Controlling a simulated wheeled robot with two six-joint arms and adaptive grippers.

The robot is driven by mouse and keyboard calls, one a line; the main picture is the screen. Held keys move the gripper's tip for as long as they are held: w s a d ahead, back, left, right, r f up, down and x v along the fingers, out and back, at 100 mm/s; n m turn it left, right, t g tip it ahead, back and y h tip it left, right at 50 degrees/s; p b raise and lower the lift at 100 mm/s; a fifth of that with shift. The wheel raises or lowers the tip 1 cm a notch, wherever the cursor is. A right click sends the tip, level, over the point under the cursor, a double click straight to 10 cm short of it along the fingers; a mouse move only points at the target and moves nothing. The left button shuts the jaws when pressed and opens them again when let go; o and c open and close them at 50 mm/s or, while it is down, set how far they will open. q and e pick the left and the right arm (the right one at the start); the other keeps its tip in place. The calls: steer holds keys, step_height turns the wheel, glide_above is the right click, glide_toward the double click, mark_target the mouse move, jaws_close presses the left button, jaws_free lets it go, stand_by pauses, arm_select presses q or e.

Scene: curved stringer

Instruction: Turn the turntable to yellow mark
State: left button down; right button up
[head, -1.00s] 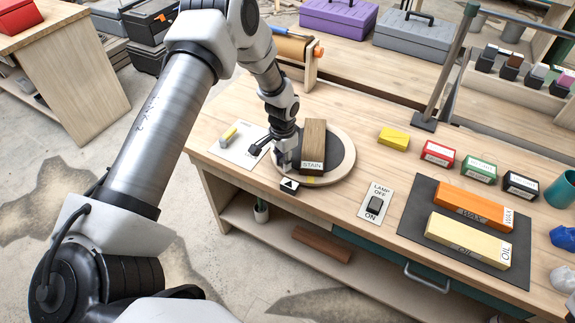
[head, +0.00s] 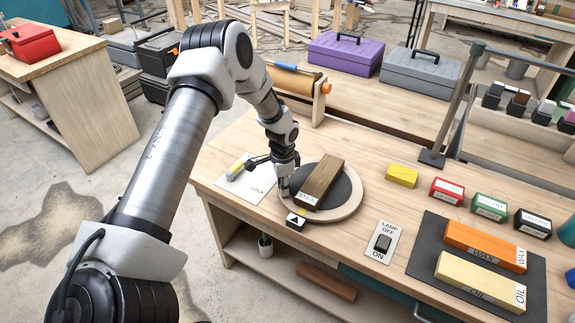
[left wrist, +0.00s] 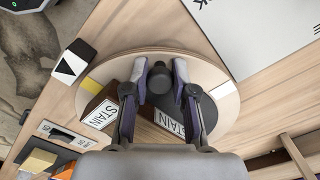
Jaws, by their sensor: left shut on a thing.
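The turntable (head: 350,208) is a pale round wooden disc with a dark top, near the bench's front left. A brown block (head: 321,183) labelled STAIN lies on it, slanting up and right in the head view. A small yellow mark (head: 301,211) on the rim sits close beside the arrow block (head: 296,221); the left wrist view shows the yellow mark (left wrist: 91,86) slightly off the arrow block (left wrist: 72,64). My left gripper (head: 283,191) is shut on a dark knob (left wrist: 159,78) standing on the disc. My right gripper is out of view.
A white LOCK plate (head: 245,187) lies left of the turntable. To its right are a lamp switch (head: 383,242), a yellow block (head: 402,176), and a dark mat (head: 425,270) with WAX and OIL blocks. A roller stand (head: 318,105) is behind.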

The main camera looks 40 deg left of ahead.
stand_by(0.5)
arm_select(q)
steer(key=c, duration=0.9)
jaws_free()
steer(key=shift+w, duration=0.1)
steer(key=shift+c, duration=0.2)
steer(key=shift+w+f, duration=0.1)
step_height(320, 180, up, 12)
